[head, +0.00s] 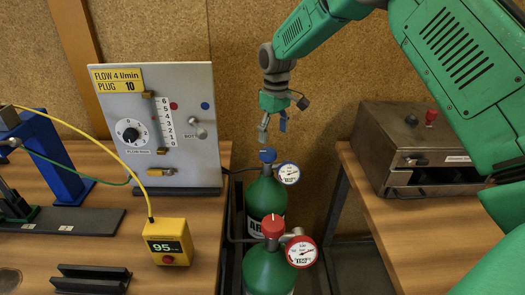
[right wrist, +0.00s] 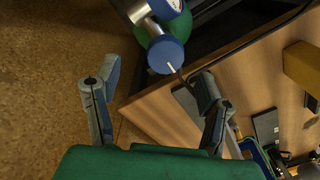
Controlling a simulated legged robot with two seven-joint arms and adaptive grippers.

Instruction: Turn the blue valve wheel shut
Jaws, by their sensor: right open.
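The blue valve wheel (head: 267,155) sits on top of the rear green gas cylinder (head: 266,196), beside a blue-rimmed gauge (head: 288,173). In the right wrist view the blue wheel (right wrist: 165,55) shows from above with a white line on it. My right gripper (head: 272,130) hangs just above the wheel, fingers pointing down. In the wrist view its fingers (right wrist: 158,100) are spread, with the wheel beyond them and nothing between them. I see no contact with the wheel. My left gripper is not in view.
A front green cylinder (head: 268,270) has a red wheel (head: 273,226) and red gauge (head: 301,251). A flow panel (head: 165,120) and yellow meter (head: 167,241) stand on the left bench. A metal box (head: 425,150) stands on the right bench. The cylinders occupy the gap between benches.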

